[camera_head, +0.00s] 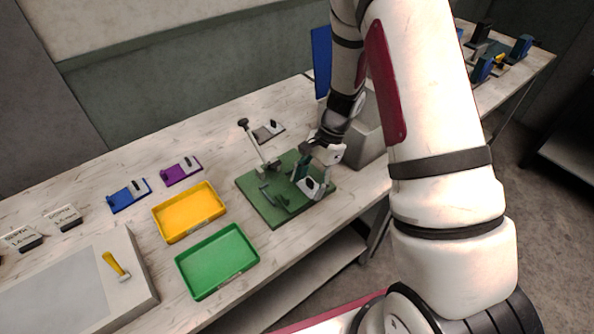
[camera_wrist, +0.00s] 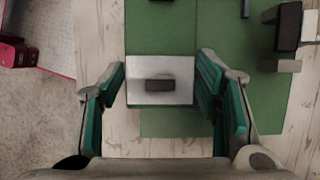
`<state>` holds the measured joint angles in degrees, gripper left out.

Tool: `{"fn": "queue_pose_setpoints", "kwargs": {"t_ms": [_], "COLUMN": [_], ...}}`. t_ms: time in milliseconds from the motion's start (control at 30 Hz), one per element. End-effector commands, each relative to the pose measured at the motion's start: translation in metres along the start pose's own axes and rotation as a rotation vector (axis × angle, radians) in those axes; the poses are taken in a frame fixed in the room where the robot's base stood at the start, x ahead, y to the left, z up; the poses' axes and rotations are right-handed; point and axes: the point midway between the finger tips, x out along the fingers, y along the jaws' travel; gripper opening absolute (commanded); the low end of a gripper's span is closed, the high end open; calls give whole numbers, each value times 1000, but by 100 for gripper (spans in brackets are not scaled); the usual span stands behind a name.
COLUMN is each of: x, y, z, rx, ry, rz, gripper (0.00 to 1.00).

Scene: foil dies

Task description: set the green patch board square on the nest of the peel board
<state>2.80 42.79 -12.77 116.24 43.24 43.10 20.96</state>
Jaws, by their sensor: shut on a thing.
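The green patch board (camera_wrist: 150,25) shows in the wrist view as a green plate with a pale square block and a dark grip on it. My gripper (camera_wrist: 160,85) has its teal-padded fingers at both sides of the pale block and is shut on the board. The peel board (camera_head: 255,197) is a larger green base on the bench with an upright post and dark small fittings. In the head view my gripper (camera_head: 313,172) is over its right part. The held board is largely hidden there by my fingers. I cannot make out the nest or whether the boards touch.
A yellow tray (camera_head: 189,212) and a green tray (camera_head: 217,262) lie left of the peel board. Blue (camera_head: 128,195), purple (camera_head: 181,171) and grey (camera_head: 268,131) small boards lie behind. A grey bin (camera_head: 368,130) stands close on the right. The bench's front edge is near.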

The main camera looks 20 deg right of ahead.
Motion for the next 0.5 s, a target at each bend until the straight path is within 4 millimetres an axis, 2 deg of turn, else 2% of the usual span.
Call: {"fn": "queue_pose_setpoints", "kwargs": {"t_ms": [267, 467, 500], "x": [0, 1, 2], "y": [-24, -57, -55], "z": [0, 0, -1], "rx": [-1, -2, 2], "ry": [0, 1, 0], "rz": [1, 1, 3], "gripper": [30, 30, 30]}}
